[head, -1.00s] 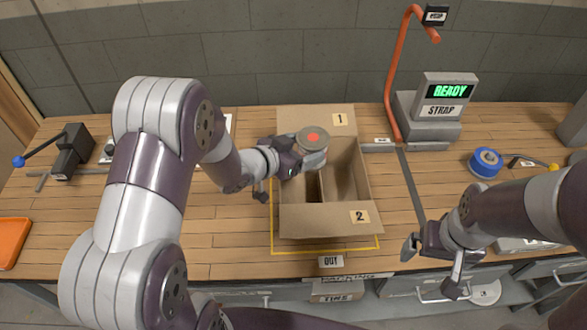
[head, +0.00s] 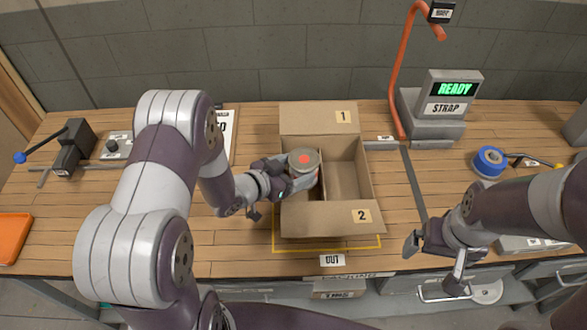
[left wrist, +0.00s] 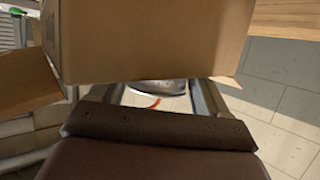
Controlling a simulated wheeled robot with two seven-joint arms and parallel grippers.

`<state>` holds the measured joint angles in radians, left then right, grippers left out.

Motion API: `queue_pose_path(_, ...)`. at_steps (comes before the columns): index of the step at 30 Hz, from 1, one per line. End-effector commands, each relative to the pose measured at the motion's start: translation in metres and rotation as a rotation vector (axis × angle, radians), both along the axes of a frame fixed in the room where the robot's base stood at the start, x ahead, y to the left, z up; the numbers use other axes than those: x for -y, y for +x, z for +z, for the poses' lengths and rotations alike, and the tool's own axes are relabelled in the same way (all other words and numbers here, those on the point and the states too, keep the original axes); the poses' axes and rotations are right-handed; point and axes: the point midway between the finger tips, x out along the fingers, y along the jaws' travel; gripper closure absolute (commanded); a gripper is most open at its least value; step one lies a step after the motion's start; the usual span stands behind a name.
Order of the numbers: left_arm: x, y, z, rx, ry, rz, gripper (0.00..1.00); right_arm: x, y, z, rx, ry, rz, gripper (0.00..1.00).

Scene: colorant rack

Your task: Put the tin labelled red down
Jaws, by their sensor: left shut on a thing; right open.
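The tin labelled red is a grey tin with a red dot on its lid (head: 304,160). My left gripper (head: 290,178) is shut on it from the left, at the left compartment of the open cardboard box (head: 325,219). The tin's lower part is hidden, so I cannot tell whether it touches the box floor. In the left wrist view a sliver of the tin (left wrist: 155,100) shows between the fingers, below a cardboard wall (left wrist: 150,40). My right gripper (head: 432,262) is open and empty at the table's front right edge.
The box has a divider, an empty right compartment (head: 343,180) and flaps marked 1 and 2. A strap machine (head: 440,105) with an orange post (head: 397,70) stands behind right. A blue tape roll (head: 488,162) lies at the right. An orange tray (head: 12,240) is far left.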

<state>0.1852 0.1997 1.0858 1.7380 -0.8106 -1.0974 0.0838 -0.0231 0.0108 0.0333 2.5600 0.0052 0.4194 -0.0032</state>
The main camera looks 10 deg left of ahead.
Motion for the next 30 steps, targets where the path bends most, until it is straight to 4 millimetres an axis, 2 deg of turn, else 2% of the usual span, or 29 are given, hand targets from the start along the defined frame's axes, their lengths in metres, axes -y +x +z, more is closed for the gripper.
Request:
queue_pose_path(5,0.000,-0.001,-0.005,-0.005,0.000,0.001,0.66,0.000,0.000,-0.003,0.000,0.000,0.000,0.00)
queue_pose_path(6,0.000,-0.001,-0.006,-0.008,0.001,0.002,0.20,0.000,0.000,-0.003,0.000,0.000,0.000,0.00)
queue_pose_path(8,0.000,-0.002,-0.007,-0.009,0.000,0.001,0.01,0.000,0.000,-0.003,0.000,0.000,0.000,0.00)
queue_pose_path(26,0.000,-0.004,-0.009,-0.020,-0.001,0.004,0.00,0.000,0.000,-0.003,0.000,0.000,0.000,0.00)
queue_pose_path(30,0.000,-0.004,0.005,-0.019,0.000,0.003,0.00,0.000,0.000,0.009,0.000,0.000,0.000,0.00)
